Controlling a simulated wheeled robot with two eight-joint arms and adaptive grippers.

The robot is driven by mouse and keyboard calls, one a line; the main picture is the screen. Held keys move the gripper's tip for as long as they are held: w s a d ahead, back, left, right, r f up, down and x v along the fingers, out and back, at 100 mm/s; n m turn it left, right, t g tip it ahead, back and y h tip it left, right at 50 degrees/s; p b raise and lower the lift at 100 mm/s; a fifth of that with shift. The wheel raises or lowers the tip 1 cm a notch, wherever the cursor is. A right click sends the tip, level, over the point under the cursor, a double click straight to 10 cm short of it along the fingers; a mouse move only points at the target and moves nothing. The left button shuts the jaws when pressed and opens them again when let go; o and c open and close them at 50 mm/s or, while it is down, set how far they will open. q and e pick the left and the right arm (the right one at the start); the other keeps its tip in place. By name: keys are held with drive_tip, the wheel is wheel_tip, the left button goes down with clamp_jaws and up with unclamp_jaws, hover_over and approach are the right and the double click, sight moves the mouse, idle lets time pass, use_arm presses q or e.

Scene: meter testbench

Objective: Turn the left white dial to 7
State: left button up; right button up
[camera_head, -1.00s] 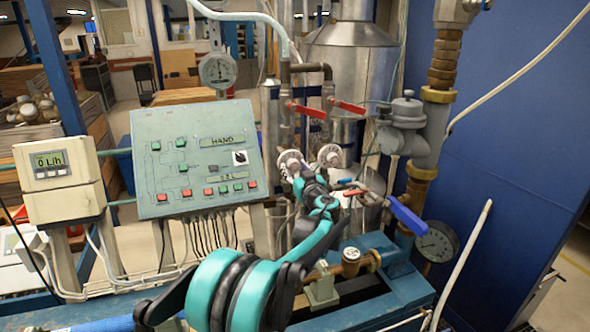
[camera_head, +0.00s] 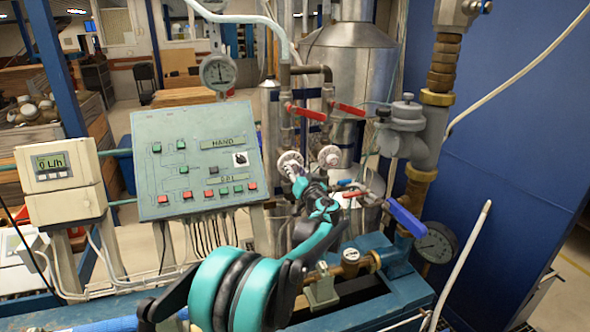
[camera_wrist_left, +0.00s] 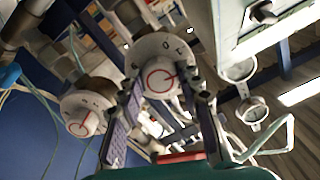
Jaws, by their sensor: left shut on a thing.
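The left white dial (camera_head: 289,158) is on the pipework right of the control panel. In the left wrist view it is a round white dial (camera_wrist_left: 160,76) with dark marks and a red ring and pointer line on its knob. My left gripper (camera_head: 297,174) is at this dial, with its fingers on either side of the knob in the left wrist view (camera_wrist_left: 162,92), shut on it. Digits near the fingers are partly hidden, and I cannot read the setting. The right white dial (camera_head: 330,156) is beside it and also shows in the wrist view (camera_wrist_left: 85,115). My right gripper is out of view.
The control panel (camera_head: 195,160) stands left of the dials. Red valve levers (camera_head: 347,109) are above them. Blue and red handles (camera_head: 405,217) lie to the lower right.

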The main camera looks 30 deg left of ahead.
use_arm(q)
drive_tip(key=m, duration=0.3)
drive_tip(key=shift+m+p, duration=0.3)
drive_tip(key=shift+m, duration=0.1)
drive_tip(key=m, duration=0.3)
drive_tip(key=shift+m, duration=0.3)
drive_tip(key=m, duration=0.3)
drive_tip(key=shift+m+p, duration=0.3)
drive_tip(key=shift+p, duration=0.1)
drive_tip(key=m, duration=0.4)
drive_tip(key=shift+m, duration=0.3)
drive_tip(key=m, duration=0.3)
drive_tip(key=shift+m, duration=0.3)
drive_tip(key=m, duration=0.3)
drive_tip(key=shift+m+p, duration=0.3)
drive_tip(key=shift+p, duration=0.05)
drive_tip(key=m, duration=0.4)
drive_tip(key=shift+m, duration=2.1)
